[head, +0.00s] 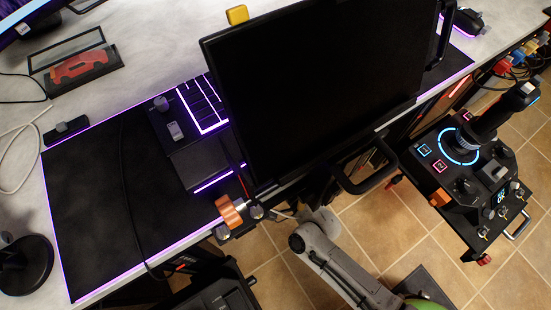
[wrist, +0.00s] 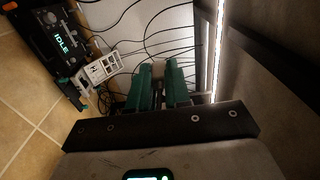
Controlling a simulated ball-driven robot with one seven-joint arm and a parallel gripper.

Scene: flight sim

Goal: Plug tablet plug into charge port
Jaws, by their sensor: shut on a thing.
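My gripper (wrist: 159,68) is in the middle of the wrist view, its two green fingers shut on a small, dark, dim object that I take to be the tablet plug (wrist: 158,88). Its shape and tip are hard to make out between the fingers. A dark unit with a lit "IDLE" display (wrist: 62,42) stands at the upper left of the wrist view, left of my gripper and apart from it. I cannot tell whether the charge port is on this unit; no port opening is clear. In the head view my gripper is hidden below the desk and screen.
Several black cables hang behind my gripper. A white socket block (wrist: 99,69) lies to its left. A lit strip (wrist: 217,45) and dark panel are at right. In the head view, a large dark screen (head: 315,85) overhangs the desk, with a joystick panel (head: 470,165) at right.

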